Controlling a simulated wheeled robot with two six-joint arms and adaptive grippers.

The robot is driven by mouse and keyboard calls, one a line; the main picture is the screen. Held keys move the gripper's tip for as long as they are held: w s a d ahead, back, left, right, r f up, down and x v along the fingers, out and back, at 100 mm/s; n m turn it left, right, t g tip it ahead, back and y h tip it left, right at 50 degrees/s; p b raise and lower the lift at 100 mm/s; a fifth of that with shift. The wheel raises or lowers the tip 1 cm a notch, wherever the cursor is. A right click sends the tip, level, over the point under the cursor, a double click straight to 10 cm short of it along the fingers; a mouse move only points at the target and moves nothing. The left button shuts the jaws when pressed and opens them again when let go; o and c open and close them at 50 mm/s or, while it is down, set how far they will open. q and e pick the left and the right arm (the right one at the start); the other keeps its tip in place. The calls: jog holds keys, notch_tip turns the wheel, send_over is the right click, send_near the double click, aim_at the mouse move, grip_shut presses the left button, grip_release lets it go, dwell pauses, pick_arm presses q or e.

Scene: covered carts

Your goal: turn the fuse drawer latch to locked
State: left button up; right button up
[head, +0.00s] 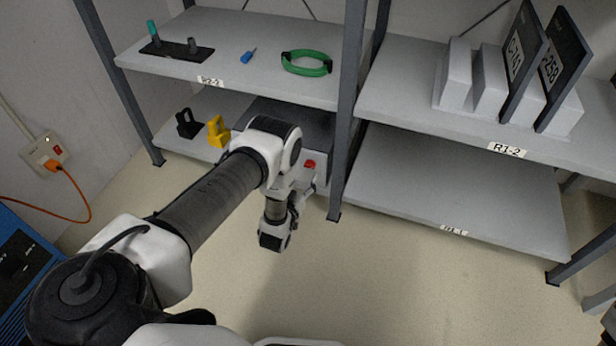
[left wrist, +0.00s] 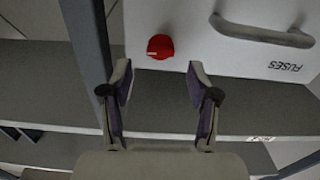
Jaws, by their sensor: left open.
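The fuse drawer latch (left wrist: 160,46) is a round red knob with a short pale mark at its left in the left wrist view. It sits on the white fuse drawer front (left wrist: 190,30), beside a grey handle (left wrist: 265,33) and an upside-down "FUSES" label. In the head view the red latch (head: 310,164) shows just beyond my left gripper (head: 308,182). In the left wrist view my left gripper (left wrist: 159,72) is open, its fingertips just below the knob, one to each side. Nothing is between them; contact is not visible.
The drawer unit stands on the lower shelf, close to a dark rack post (head: 348,110). A yellow item (head: 218,131) and a black item (head: 188,123) stand left of it. A green cable coil (head: 307,63) lies on the shelf above. The right lower shelf (head: 450,185) is bare.

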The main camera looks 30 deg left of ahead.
aim_at(309, 167)
pick_arm(q)
jog(key=b+x, duration=0.1)
jog(key=x, duration=0.2)
jog(key=shift+w+a, duration=0.1)
jog(key=shift+w, duration=0.1)
grip_shut()
pick_arm(e)
jog(key=shift+f, duration=0.8)
